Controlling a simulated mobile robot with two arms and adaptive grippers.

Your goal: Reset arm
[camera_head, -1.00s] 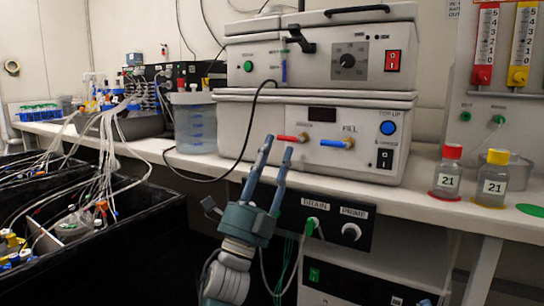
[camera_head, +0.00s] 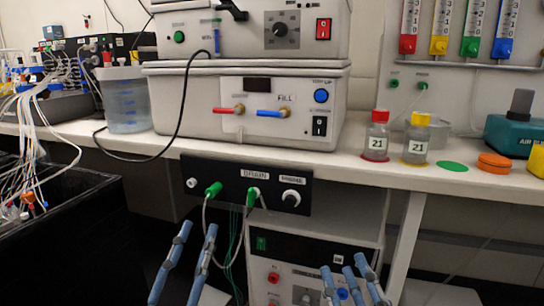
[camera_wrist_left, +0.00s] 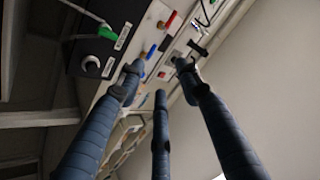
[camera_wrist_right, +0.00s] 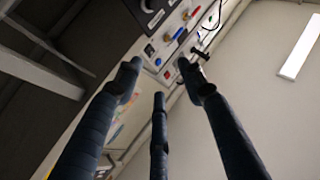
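My left gripper (camera_head: 196,238) is low in the head view, in front of the bench and below the drain panel (camera_head: 248,187). Its blue fingers are spread and point upward, with nothing between them. In the left wrist view the fingers (camera_wrist_left: 160,80) are apart and empty. My right gripper (camera_head: 345,270) is at the bottom of the head view, right of the left one, in front of the lower control box (camera_head: 318,268). Its fingers are also spread and empty, as the right wrist view (camera_wrist_right: 160,80) shows.
The white bench (camera_head: 345,170) runs across above both grippers. On it stand the water bath unit (camera_head: 190,115), a red-capped bottle (camera_head: 376,145), a yellow-capped bottle (camera_head: 416,150) and an orange disc (camera_head: 494,162). A black tub (camera_head: 75,215) with tubing is at left. Cables hang from the drain panel.

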